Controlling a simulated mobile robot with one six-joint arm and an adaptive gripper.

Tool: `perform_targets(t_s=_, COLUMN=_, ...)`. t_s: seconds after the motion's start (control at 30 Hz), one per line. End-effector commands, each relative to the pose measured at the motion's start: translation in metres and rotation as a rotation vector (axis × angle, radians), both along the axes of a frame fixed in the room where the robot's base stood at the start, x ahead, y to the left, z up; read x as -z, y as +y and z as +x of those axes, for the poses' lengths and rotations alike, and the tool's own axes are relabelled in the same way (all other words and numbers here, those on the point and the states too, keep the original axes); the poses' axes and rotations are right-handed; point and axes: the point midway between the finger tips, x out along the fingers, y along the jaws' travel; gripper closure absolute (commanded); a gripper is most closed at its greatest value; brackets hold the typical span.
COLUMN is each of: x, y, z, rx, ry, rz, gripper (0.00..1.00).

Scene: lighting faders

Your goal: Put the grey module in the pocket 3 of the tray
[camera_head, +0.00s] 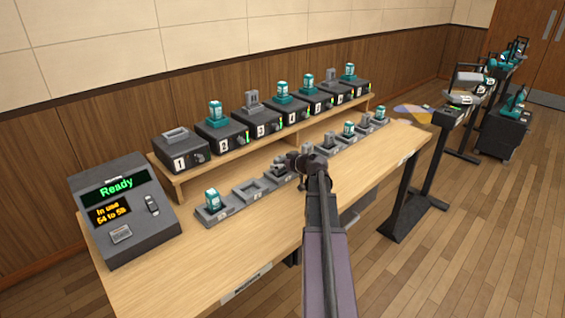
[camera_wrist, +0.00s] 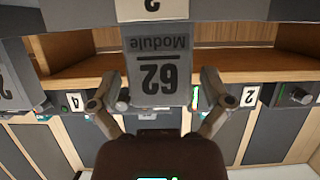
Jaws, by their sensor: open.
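A grey module (camera_wrist: 158,75) labelled 62 is between my fingers in the wrist view, its label upside down there. In the head view a grey module (camera_head: 279,166) sits at the tray's third pocket from the left, partly hidden by my gripper. My gripper (camera_head: 296,160) is open; in the wrist view its fingers (camera_wrist: 158,103) stand on either side of the module, with gaps showing. The tray (camera_head: 222,213) is a row of grey pockets along the table's front. Its first pocket holds a teal module (camera_head: 213,199); the second pocket (camera_head: 254,190) is empty.
Behind the tray, a wooden shelf (camera_head: 215,165) carries several black chargers; the one marked 1 (camera_head: 181,148) is empty, others hold teal or grey modules. A console (camera_head: 122,210) reading Ready stands at the left. The table front (camera_head: 260,240) is clear. Carts stand at the right.

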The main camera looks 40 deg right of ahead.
Motion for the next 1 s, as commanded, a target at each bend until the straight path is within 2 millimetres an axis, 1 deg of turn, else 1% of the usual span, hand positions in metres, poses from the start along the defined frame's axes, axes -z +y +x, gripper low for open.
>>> perform_targets(t_s=0.27, x=-0.001, y=0.000, z=0.000, rx=0.000, ry=0.000, rz=0.000, gripper=0.00)
perform_targets(t_s=0.47, x=-0.006, y=0.000, z=-0.002, rx=0.001, ry=0.000, rz=0.000, gripper=0.00)
perform_targets(t_s=0.67, x=-0.016, y=-0.001, z=-0.025, rx=0.003, ry=0.000, rz=0.000, gripper=0.00)
perform_targets(t_s=1.0, x=-0.037, y=-0.005, z=-0.077, rx=0.004, ry=0.000, rz=0.001, gripper=0.00)
